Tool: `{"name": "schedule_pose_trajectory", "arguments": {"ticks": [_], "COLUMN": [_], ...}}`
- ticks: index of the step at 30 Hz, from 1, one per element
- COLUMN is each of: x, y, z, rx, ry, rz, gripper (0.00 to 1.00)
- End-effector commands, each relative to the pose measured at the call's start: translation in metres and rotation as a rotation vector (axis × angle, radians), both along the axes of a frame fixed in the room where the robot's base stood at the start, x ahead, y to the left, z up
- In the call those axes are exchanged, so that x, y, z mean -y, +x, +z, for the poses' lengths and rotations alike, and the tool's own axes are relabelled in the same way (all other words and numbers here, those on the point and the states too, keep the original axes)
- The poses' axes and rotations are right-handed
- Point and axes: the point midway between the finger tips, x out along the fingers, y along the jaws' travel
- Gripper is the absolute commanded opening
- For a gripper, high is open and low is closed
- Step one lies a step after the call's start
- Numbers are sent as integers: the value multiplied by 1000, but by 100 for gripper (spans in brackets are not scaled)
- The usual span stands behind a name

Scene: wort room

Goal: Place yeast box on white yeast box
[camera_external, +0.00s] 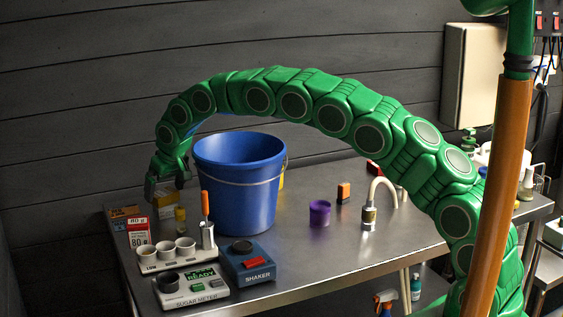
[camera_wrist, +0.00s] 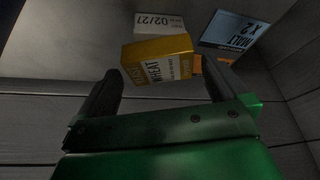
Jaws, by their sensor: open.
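In the wrist view a yellow-orange box with a pale label reading "WHEAT" (camera_wrist: 158,68) lies ahead of and between my fingertips, with no visible grip on it. A white box marked "02/27" (camera_wrist: 160,24) shows right behind it, partly covered; I cannot tell whether they touch. In the external view my gripper (camera_external: 166,188) points down at the table's far left, above a small pale-yellow box (camera_external: 163,205). A white and red "80 g" box (camera_external: 138,233) and an orange-brown box (camera_external: 122,212) stand left of it. My gripper is open and empty.
A large blue bucket (camera_external: 240,185) stands close right of my gripper. A sugar meter (camera_external: 191,286), a cup holder (camera_external: 167,258) and a shaker (camera_external: 249,262) stand in front. A blue "MALT" box (camera_wrist: 234,30) shows in the wrist view. The table's middle (camera_external: 285,245) is mostly clear.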

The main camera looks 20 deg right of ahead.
Motion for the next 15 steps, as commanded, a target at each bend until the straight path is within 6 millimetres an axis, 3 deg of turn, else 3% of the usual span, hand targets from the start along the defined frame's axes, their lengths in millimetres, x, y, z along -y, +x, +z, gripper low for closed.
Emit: {"name": "schedule_pose_trajectory", "arguments": {"ticks": [15], "x": [10], "y": [-25], "z": [65], "rx": [0], "ry": [-1], "rz": [-1], "gripper": [100]}}
